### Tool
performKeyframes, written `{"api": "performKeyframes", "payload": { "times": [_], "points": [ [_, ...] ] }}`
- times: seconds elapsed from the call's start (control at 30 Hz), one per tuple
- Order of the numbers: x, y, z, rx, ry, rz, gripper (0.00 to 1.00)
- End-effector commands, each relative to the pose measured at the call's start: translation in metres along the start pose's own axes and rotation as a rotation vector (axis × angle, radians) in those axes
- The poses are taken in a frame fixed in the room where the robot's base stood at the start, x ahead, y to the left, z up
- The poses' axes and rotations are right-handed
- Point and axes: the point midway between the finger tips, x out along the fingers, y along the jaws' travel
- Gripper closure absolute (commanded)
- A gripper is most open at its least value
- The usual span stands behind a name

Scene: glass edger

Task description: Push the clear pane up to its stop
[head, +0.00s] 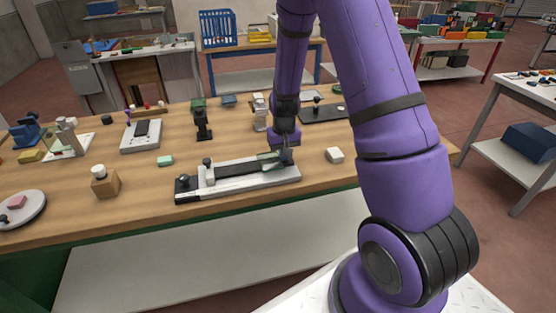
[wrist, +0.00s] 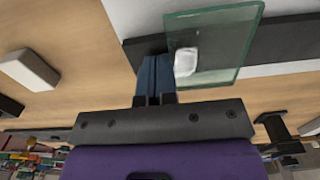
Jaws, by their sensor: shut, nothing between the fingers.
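The clear pane (wrist: 222,42) is a greenish see-through plate with a pale mark in it. In the head view the pane (head: 268,156) stands near the right end of a light-grey fixture (head: 276,181) with a dark track (head: 238,169). A black block (head: 184,184) is at the fixture's left end; I cannot tell whether it is the stop. My gripper (head: 286,157) is shut and empty at the pane's right side. In the wrist view its fingers (wrist: 156,66) are at the pane's left edge, overlapping it slightly; I cannot tell whether they touch.
A small white block (head: 335,155) lies right of the fixture, and it also shows in the wrist view (wrist: 29,68). A wooden block with a white knob (head: 104,182) stands to the left. A green piece (head: 165,160) and a black post (head: 203,122) are behind. The track left of the pane looks clear.

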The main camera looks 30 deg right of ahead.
Motion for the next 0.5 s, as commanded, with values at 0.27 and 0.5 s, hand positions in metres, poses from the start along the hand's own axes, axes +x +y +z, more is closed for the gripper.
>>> {"api": "performKeyframes", "payload": {
  "times": [0.27, 0.5],
  "points": [
    [0.000, -0.008, 0.000, 0.000, 0.000, 0.000, 1.00],
    [0.000, -0.014, 0.000, -0.001, 0.000, 0.000, 1.00]
  ]
}}
